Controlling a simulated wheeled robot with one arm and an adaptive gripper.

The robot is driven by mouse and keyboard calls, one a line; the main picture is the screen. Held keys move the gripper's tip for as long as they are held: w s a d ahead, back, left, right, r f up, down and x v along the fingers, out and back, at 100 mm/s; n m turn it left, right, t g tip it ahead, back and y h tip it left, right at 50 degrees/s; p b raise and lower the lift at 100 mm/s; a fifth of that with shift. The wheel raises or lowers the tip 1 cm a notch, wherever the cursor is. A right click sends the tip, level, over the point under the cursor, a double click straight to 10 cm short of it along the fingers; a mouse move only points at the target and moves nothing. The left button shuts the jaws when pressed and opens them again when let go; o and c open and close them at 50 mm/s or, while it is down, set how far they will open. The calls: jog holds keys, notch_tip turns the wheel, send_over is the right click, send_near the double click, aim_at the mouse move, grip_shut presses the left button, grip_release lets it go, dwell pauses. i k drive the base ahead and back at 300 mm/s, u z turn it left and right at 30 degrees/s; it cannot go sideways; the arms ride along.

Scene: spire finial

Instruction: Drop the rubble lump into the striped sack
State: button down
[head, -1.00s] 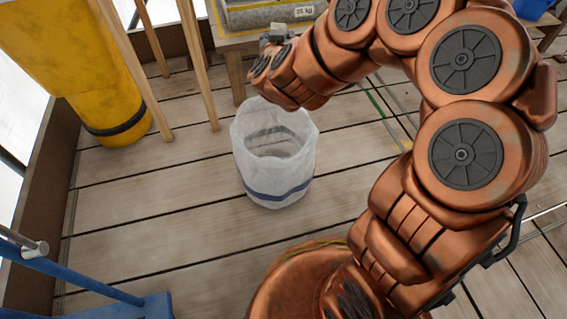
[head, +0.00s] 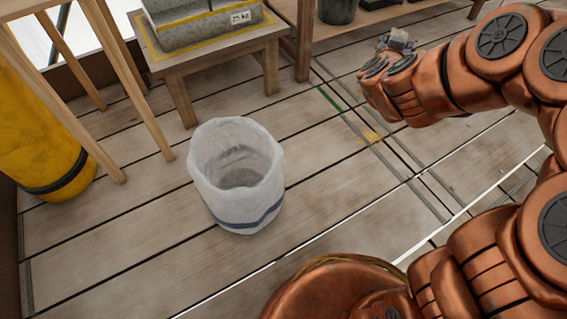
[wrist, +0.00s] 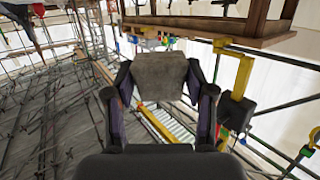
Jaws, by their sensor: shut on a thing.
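The striped sack (head: 236,195) is white with a dark blue band low on its side. It stands upright and open-mouthed on the plank floor, left of centre in the head view. My gripper (head: 392,46) is up and to the right of the sack, well apart from it. In the wrist view my gripper (wrist: 161,88) is shut on the rubble lump (wrist: 160,72), a grey-brown block between the two fingers. The lump also shows small and grey at the gripper's tip in the head view (head: 399,37). The inside bottom of the sack is only partly visible.
A low wooden table (head: 215,43) with a grey block on it stands behind the sack. Wooden legs (head: 103,80) and a yellow cylinder (head: 42,150) are at the left. A dark bucket (head: 338,10) stands at the back. The floor between sack and gripper is clear.

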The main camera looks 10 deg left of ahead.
aim_at(242, 182)
jog(key=z, duration=0.35)
jog(key=i, duration=3.3)
jog(key=z, duration=5.7)
